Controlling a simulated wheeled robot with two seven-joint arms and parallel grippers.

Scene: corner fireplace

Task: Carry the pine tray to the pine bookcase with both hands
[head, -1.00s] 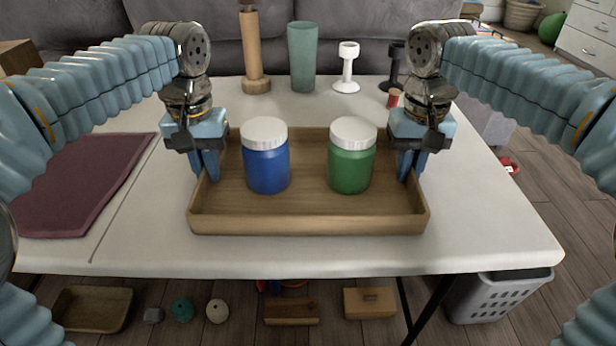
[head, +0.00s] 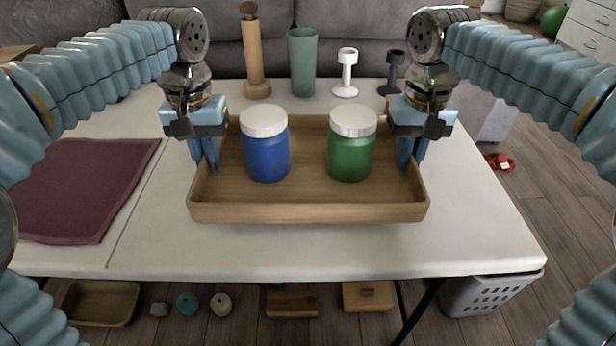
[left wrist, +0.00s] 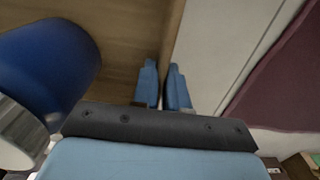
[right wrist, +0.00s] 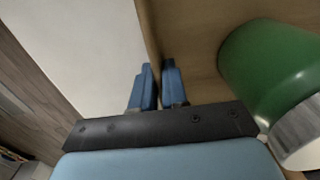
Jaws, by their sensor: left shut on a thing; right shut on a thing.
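The pine tray (head: 305,213) is a shallow wooden tray, level, and appears to be a little above the white table. It carries a blue jar (head: 266,150) and a green jar (head: 351,150), both upright with white lids. My left gripper (head: 209,158) is shut on the tray's left wall, and my right gripper (head: 410,158) is shut on its right wall. The left wrist view shows the fingers (left wrist: 163,85) on either side of the wall, beside the blue jar. The right wrist view shows the same grip (right wrist: 157,85) beside the green jar. I see no pine bookcase.
On the white table (head: 300,250) lies a maroon mat (head: 75,190) at left. Behind the tray stand a wooden mill (head: 253,55), a green tumbler (head: 302,60), and white (head: 346,72) and black (head: 393,72) holders.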

